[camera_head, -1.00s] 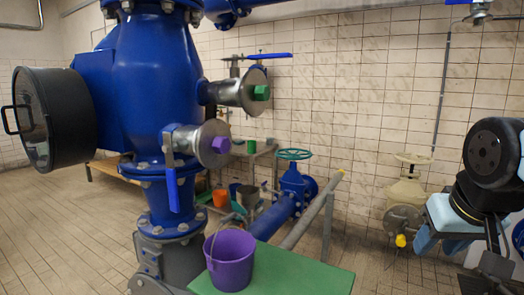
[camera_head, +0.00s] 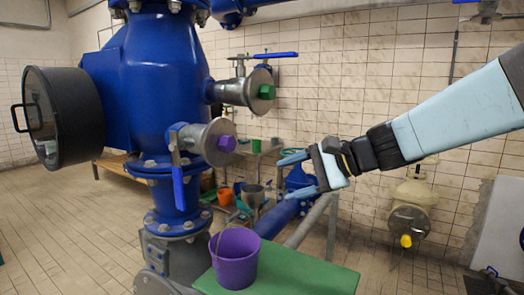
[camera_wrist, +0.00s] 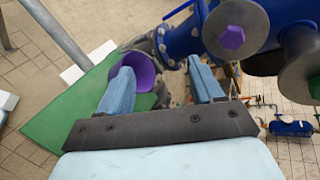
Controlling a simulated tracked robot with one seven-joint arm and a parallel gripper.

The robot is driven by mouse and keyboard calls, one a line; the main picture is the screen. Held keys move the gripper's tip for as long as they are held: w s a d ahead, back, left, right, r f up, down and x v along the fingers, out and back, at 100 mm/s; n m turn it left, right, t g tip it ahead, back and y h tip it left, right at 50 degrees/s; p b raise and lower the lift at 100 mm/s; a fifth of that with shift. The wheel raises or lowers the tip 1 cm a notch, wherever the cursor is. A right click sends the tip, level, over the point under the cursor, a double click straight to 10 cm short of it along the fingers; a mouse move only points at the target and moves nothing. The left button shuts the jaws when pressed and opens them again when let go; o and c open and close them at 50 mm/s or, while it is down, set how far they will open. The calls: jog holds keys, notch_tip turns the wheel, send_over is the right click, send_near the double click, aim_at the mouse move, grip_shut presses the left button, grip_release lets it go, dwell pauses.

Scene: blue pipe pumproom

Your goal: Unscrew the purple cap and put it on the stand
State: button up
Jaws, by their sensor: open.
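The purple cap (camera_head: 227,143) is a hexagonal plug on the end of the lower grey metal outlet of the blue pipe. It also shows in the wrist view (camera_wrist: 232,37) at upper right, ahead of my fingers. My gripper (camera_head: 286,174) is open and empty, to the right of the cap and a little lower, with its fingers toward the pipe and clear space between. A green stand (camera_head: 310,281) with a flat top is below, and a purple bucket (camera_head: 234,259) sits on its left part. The green stand also shows in the wrist view (camera_wrist: 60,120).
A green hexagonal cap (camera_head: 267,92) is on the upper outlet, above right. A blue lever (camera_head: 178,188) hangs beside the lower outlet. A beige valve (camera_head: 410,205) with a yellow part stands at the right wall. Tiled floor at left is open.

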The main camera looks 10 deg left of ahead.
aim_at(231, 143)
jog(key=w+a+r+m+t+y, duration=0.1)
jog(key=w+a+m, duration=0.2)
jog(key=w+a, duration=0.2)
jog(key=w+a+r+m+t+y, duration=0.1)
jog(key=w+a+m, duration=0.1)
jog(key=w+a, duration=0.3)
jog(key=w+a+m+t+y, duration=0.1)
jog(key=w+a+m+y, duration=0.1)
jog(key=w+a, duration=0.3)
jog(key=shift+w+a+r+m+t, duration=0.15)
jog(key=shift+a+m, duration=0.1)
jog(key=shift+a, duration=0.3)
jog(key=shift+s+a+r+m+t, duration=0.1)
jog(key=shift+a+m, duration=0.2)
jog(key=shift+a, duration=0.2)
jog(key=shift+w+a+r+m+t, duration=0.15)
jog(key=shift+a+m, duration=0.1)
jog(key=shift+a, duration=0.3)
jog(key=shift+s+a+r, duration=0.1)
jog(key=shift+a+r, duration=0.05)
jog(key=shift+r, duration=0.05)
jog(key=shift+c, duration=0.5)
